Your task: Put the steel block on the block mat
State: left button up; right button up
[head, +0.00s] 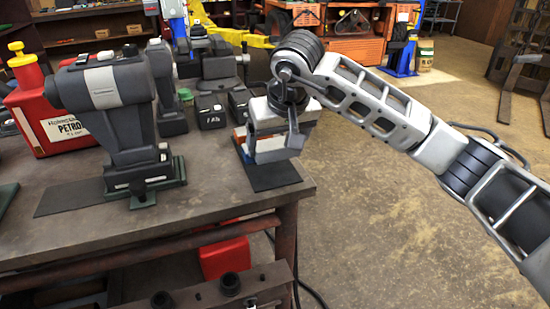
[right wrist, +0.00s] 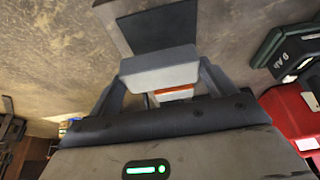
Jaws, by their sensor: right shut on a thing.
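The steel block (right wrist: 160,72), pale grey, sits between the two fingers of my right gripper (right wrist: 158,82) in the right wrist view. In the head view the block (head: 270,155) is partly hidden by the right gripper (head: 280,138), which is shut on it. The block mat (head: 275,178) is a flat dark sheet at the right front corner of the bench. The block is over the mat's far part; I cannot tell whether it touches. The mat (right wrist: 160,28) also shows beyond the block in the right wrist view. My left gripper is not in view.
A dark grey machine (head: 110,100) on a green base stands left on the bench (head: 100,232). A red petrol can (head: 45,118) is behind it. Dark battery packs (head: 210,110) stand left of my right gripper. Open floor (head: 370,210) lies right of the bench.

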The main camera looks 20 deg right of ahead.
aim_at(275, 155)
jog(key=shift+s+a+f, duration=0.3)
jog(key=shift+a+f, duration=0.1)
jog(key=shift+f, duration=0.1)
notch_tip(275, 155, down, 2)
jog(key=shift+f+p, duration=0.15)
jog(key=shift+p, duration=0.3)
jog(key=shift+f, duration=0.5)
jog(key=o, duration=1.2)
jog(key=shift+c, duration=0.2)
